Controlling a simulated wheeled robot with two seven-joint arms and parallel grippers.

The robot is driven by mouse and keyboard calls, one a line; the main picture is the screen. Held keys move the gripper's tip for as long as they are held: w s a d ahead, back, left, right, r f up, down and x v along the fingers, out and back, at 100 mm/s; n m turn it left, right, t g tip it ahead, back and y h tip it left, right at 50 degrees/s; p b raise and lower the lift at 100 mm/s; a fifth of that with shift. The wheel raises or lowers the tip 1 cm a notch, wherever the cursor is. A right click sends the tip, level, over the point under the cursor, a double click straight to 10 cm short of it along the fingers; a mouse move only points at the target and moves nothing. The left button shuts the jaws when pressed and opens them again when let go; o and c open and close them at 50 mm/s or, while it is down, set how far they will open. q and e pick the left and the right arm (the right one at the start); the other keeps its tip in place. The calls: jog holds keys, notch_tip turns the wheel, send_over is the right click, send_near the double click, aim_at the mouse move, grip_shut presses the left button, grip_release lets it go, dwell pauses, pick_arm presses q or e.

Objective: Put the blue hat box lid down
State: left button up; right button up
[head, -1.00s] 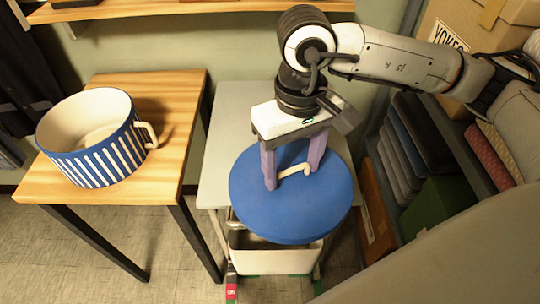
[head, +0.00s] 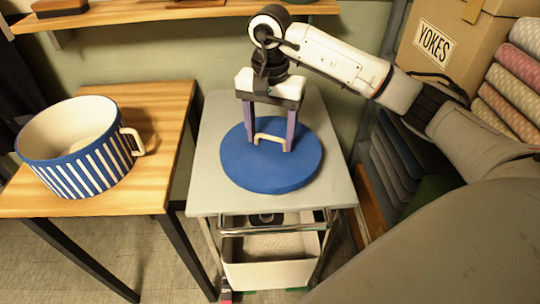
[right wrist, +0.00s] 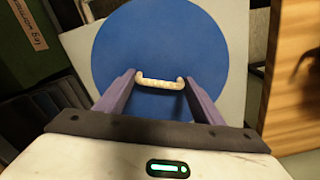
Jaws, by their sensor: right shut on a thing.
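The blue hat box lid (head: 270,174) is a flat round disc with a cream bar handle (head: 270,138). My right gripper (head: 269,146) points down with its purple fingers at the two ends of this handle, shut on it. The lid is level over the grey top of a cart (head: 215,190), within its edges; I cannot tell whether it touches or hangs just above. The right wrist view also shows the lid (right wrist: 160,40) and the handle (right wrist: 160,82) between the fingers. The blue-and-white striped round box (head: 85,165) stands open on the wooden table. My left gripper is not in view.
The wooden table (head: 165,110) stands left of the cart, with a gap between. A white bin (head: 270,272) sits under the cart top. A shelf with fabric rolls (head: 515,85) and a YOKES carton (head: 440,40) is at the right. The cart top around the lid is clear.

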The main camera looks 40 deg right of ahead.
aim_at(270, 147)
jog(key=shift+f, duration=2.75)
jog(key=o, duration=1.1)
jog(key=shift+f, duration=0.1)
notch_tip(270, 147, up, 12)
jog(key=shift+a+r+b, duration=0.1)
jog(key=shift+r+b, duration=0.05)
jog(key=shift+b, duration=0.25)
